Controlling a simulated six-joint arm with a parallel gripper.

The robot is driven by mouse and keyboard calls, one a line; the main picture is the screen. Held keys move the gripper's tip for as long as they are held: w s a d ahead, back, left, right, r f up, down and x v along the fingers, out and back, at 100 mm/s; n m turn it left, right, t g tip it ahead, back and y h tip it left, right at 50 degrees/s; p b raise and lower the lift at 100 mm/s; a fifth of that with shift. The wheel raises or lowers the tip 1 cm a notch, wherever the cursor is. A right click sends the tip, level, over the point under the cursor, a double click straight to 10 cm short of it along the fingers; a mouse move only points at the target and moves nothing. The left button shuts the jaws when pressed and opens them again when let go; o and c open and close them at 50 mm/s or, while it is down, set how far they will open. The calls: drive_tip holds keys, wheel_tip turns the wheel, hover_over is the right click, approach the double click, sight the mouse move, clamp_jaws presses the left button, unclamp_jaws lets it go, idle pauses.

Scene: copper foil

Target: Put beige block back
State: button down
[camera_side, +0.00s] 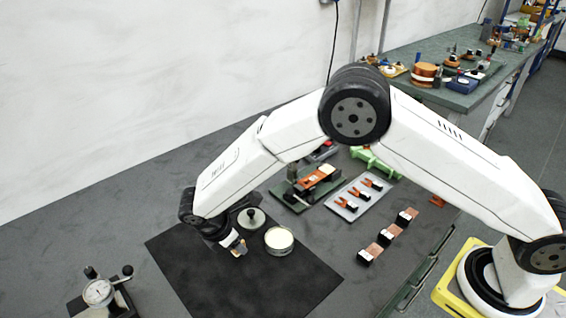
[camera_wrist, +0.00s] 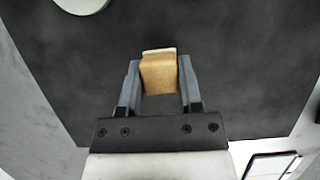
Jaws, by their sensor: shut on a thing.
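The beige block (camera_wrist: 159,74) is between the two fingers of my gripper (camera_wrist: 158,82) in the wrist view. It has a paler strip along its far edge. My gripper is shut on it. In the side view my gripper (camera_side: 238,250) is low over the black mat (camera_side: 200,285), left of a round dish with a cream-coloured content (camera_side: 279,238). Only a small tan bit of the block shows there at the fingertips. I cannot tell whether the block touches the mat.
A round grey lid with a knob (camera_side: 251,219) lies behind the dish. A dial gauge (camera_side: 100,291) stands at the front left. A white tray with orange clips (camera_side: 361,197) and several copper-and-black blocks (camera_side: 387,235) are to the right. The mat's front is clear.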

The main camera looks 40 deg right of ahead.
drive_tip(key=shift+f, duration=1.1)
drive_tip(key=shift+f, duration=0.15)
drive_tip(key=shift+c, duration=1.3)
unclamp_jaws()
drive_tip(key=v, duration=1.2)
